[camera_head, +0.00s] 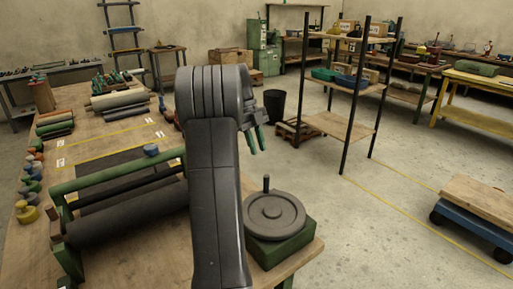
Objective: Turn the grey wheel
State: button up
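The grey wheel (284,210) lies flat on top of a green box (283,250) at the near right corner of the wooden bench. A dark upright handle (266,184) stands at the wheel's far left edge. My gripper (256,141) has green fingers pointing down, with a narrow gap between them and nothing held. In the picture it is above the wheel and apart from it. My dark arm rises in front of the bench, just left of the wheel, and hides part of the bench and the box's left side.
A green-framed roller device (118,173) with a dark roller (128,214) stands on the bench left of my arm. Several coloured weights (27,214) line the bench's left edge. A shelf rack (345,122) and a blue cart (474,229) stand right. The floor between is clear.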

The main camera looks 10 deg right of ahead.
jog(key=shift+a+f, duration=0.2)
jog(key=shift+a, duration=0.2)
jog(key=c, duration=0.4)
jog(key=a+f+n+h, duration=0.1)
jog(key=a+n+h, duration=0.1)
jog(key=a+n, duration=0.1)
jog(key=a+f+n+t+h, duration=0.1)
jog(key=a+n+h, duration=0.1)
jog(key=a, duration=0.3)
jog(key=s+a+f+n+t+h, duration=0.1)
jog(key=a+n+h, duration=0.1)
jog(key=a+n, duration=0.1)
jog(key=shift+a+n+h, duration=0.4)
jog(key=shift+n, duration=0.2)
grip_shut()
jog(key=x, duration=0.4)
jog(key=d+r+p+x, duration=0.1)
jog(key=x, duration=0.7)
jog(key=shift+s+d+r+p, duration=0.15)
jog(key=shift+d+r+p, duration=0.15)
jog(key=shift+d+p, duration=0.1)
jog(key=shift+d+f, duration=0.1)
jog(key=shift+d, duration=0.2)
jog(key=shift+d+f+m+g+b, duration=0.25)
jog(key=shift+d+b, duration=0.35)
jog(key=shift+b, duration=0.55)
jog(key=shift+d+r, duration=0.1)
jog(key=shift+r, duration=0.2)
